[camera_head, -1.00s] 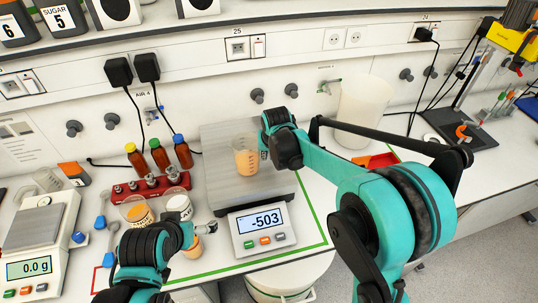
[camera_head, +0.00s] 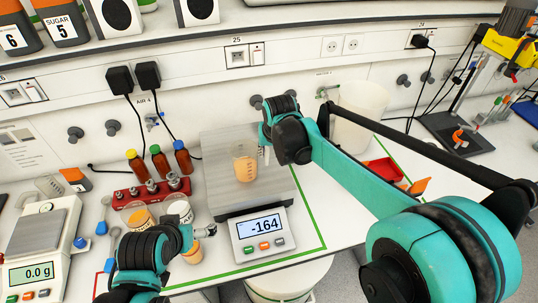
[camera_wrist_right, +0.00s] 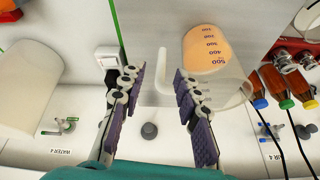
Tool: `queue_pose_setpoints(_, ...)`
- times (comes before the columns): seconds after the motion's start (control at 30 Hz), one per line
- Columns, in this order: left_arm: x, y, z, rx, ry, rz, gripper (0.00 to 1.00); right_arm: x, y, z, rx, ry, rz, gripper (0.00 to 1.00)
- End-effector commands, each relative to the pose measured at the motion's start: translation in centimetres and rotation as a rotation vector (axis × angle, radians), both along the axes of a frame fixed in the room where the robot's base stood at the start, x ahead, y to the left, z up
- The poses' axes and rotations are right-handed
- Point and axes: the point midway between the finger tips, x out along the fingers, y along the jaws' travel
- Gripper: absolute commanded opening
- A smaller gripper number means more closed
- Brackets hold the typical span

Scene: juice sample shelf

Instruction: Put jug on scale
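The clear jug (camera_head: 244,168) with orange juice stands upright on the grey plate of the large scale (camera_head: 222,196), whose display reads -164. My right gripper (camera_head: 265,154) is just right of the jug. In the right wrist view my right gripper (camera_wrist_right: 160,100) is open, its two purple-padded fingers apart. The jug (camera_wrist_right: 212,52) shows beside the right-hand finger, with its pale handle (camera_wrist_right: 162,75) in the gap between the fingers, not visibly clamped. My left gripper (camera_head: 188,236) is at the lower left, by a small orange-filled cup (camera_head: 192,255); its fingers are too small to read.
A red rack (camera_head: 150,194) and several capped bottles (camera_head: 160,163) stand left of the scale. Two cups (camera_head: 138,217) sit in front of the rack. A small balance (camera_head: 32,270) is at the far left. A large white container (camera_head: 358,115) and red tray (camera_head: 384,172) are to the right.

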Motion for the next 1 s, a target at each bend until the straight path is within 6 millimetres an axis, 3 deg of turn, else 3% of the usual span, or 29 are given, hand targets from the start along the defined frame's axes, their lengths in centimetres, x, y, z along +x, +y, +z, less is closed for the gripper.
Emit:
queue_pose_setpoints(0.13, 0.0, 0.0, 0.4, 0.000, 0.000, 0.000, 1.00, -0.8, -0.1, 2.0, 0.000, 0.000, 0.000, 0.32)
queue_pose_setpoints(0.37, 0.0, 0.0, 0.5, 0.000, 0.000, 0.000, 1.00, -1.3, -0.3, 2.8, 0.000, -0.002, 0.000, 0.32)
queue_pose_setpoints(0.47, 0.0, 0.0, 0.5, 0.000, 0.000, 0.000, 1.00, -2.7, -1.4, 3.3, -0.001, -0.014, -0.001, 0.32)
queue_pose_setpoints(0.57, 0.0, 0.0, 0.5, 0.000, 0.000, 0.000, 1.00, -5.7, -3.7, 4.1, -0.002, -0.040, -0.004, 0.32)
queue_pose_setpoints(0.7, 0.0, 0.0, 0.5, 0.000, 0.000, 0.000, 1.00, -11.7, -7.4, 4.5, -0.010, -0.096, -0.006, 0.32)
queue_pose_setpoints(0.9, 0.0, 0.0, 0.5, 0.000, 0.000, 0.000, 1.00, -19.5, -11.2, 2.4, -0.031, -0.173, -0.011, 0.32)
queue_pose_setpoints(1.0, 0.0, 0.0, 0.5, 0.000, 0.000, 0.000, 1.00, -22.1, -12.2, 1.0, -0.042, -0.200, -0.012, 0.32)
